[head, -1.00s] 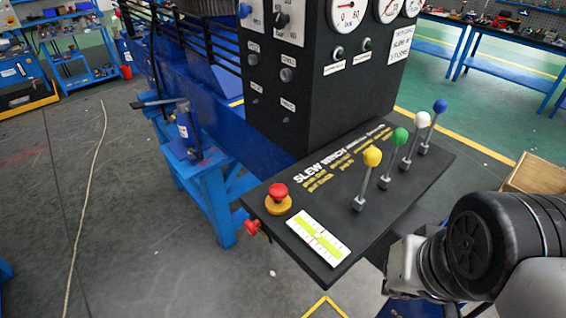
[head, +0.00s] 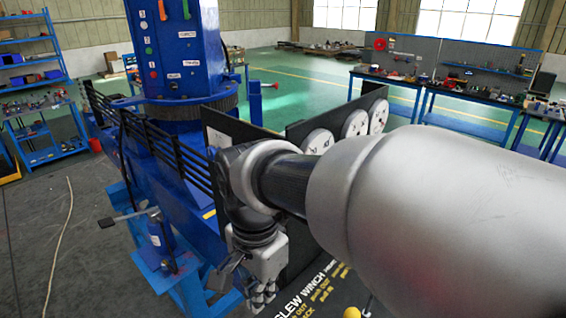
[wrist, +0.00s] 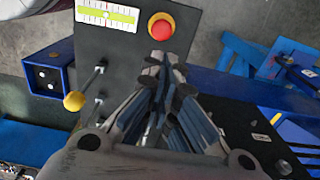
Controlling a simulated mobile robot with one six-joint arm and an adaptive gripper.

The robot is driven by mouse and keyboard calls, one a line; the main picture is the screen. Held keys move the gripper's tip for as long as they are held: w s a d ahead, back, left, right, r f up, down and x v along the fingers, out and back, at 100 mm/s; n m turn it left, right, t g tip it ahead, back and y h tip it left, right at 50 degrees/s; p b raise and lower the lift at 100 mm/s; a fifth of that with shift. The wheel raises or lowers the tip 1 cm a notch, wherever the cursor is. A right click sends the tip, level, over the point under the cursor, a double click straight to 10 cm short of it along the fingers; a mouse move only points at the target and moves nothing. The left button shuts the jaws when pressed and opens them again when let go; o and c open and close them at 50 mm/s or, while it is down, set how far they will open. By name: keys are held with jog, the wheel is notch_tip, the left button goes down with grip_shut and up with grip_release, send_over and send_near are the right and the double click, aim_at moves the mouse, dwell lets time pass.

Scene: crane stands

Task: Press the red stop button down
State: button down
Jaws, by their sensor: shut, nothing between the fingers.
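The red stop button (wrist: 161,25) is a round red cap on a yellow base, set on the dark control panel (wrist: 125,45). It shows at the top middle of the wrist view. In the head view now the button is out of sight. My gripper (wrist: 164,60) is shut and empty. Its fingertips point toward the button and appear just short of it in the wrist picture; the height gap is unclear. In the head view my gripper (head: 260,300) hangs fingers down near the panel lettering at the bottom edge.
A yellow-knobbed lever (wrist: 75,101) stands beside my gripper. A white and green level gauge (wrist: 107,14) lies on the panel near the button. The upright gauge box (head: 300,140) stands behind my arm. A blue stand (head: 185,285) is at the left.

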jog(key=shift+f, duration=0.15)
notch_tip(320, 180, down, 14)
jog(key=shift+r+b, duration=0.1)
jog(key=shift+b, duration=0.55)
jog(key=shift+f+b, duration=0.75)
jog(key=shift+f, duration=0.3)
jog(key=shift+s+d+r, duration=0.1)
notch_tip(320, 180, up, 14)
jog(key=p, duration=0.4)
